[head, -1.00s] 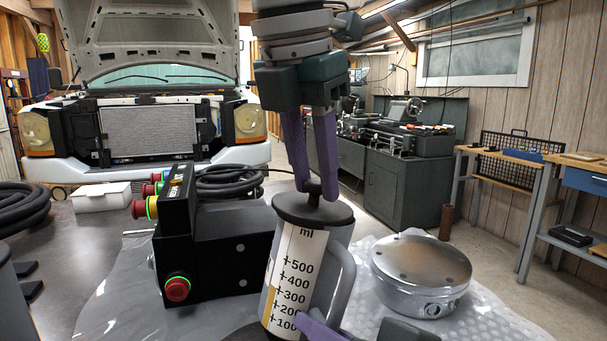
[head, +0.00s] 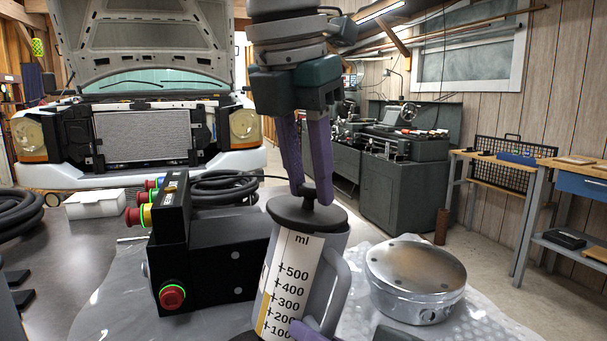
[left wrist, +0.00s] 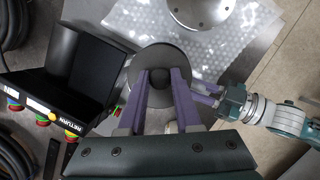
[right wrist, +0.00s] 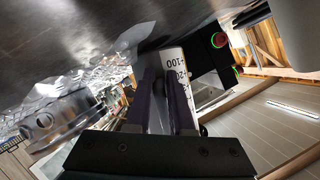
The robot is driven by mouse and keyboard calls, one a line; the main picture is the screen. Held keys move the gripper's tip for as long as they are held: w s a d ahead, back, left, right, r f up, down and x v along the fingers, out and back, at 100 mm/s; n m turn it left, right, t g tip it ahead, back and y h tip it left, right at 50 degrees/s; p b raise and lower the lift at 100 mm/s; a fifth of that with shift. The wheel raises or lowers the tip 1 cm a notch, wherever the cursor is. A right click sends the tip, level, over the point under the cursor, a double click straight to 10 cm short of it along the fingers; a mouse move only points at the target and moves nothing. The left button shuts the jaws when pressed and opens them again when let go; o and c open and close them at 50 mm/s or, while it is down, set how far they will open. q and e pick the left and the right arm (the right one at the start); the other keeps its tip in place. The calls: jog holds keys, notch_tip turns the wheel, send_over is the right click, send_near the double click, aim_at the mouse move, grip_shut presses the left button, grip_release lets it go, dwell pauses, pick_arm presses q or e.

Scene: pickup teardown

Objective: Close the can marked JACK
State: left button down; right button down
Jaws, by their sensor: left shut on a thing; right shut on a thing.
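A grey can (head: 333,256) with a white "ml" scale and a side handle stands tilted in the front middle of the head view. No name shows on its visible side. Its round dark lid (head: 282,210) covers the top; I cannot tell whether it sits fully down. My left gripper (head: 318,199) comes from above and is shut on the lid's knob. In the left wrist view the lid (left wrist: 137,72) lies below the fingers. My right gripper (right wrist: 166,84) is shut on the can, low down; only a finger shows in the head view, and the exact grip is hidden.
A black control box (head: 205,262) with coloured buttons stands close left of the can. A round metal part (head: 415,278) lies to the right on bubble wrap (head: 490,325). A coiled black hose (head: 225,187) and white box (head: 95,204) lie behind.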

pick_arm(q)
jog(key=shift+f+b, duration=0.6)
jog(key=shift+f, duration=0.1)
pick_arm(e)
jog(key=shift+f, duration=0.1)
pick_arm(q)
jog(key=shift+f, duration=0.2)
dwell(0.5)
jog(key=n, duration=0.2)
jog(key=d+n+t+y, duration=0.1)
jog(key=shift+w+r+n, duration=0.1)
jog(key=shift+r+n, duration=0.3)
jog(key=shift+d, duration=0.1)
jog(key=shift+w+d+r, duration=0.15)
jog(key=shift+d+r, duration=0.05)
jog(key=shift+r, duration=0.2)
jog(key=shift+a+f, duration=0.15)
jog(key=shift+f, duration=0.3)
dwell(0.8)
jog(key=c, duration=0.5)
grip_release()
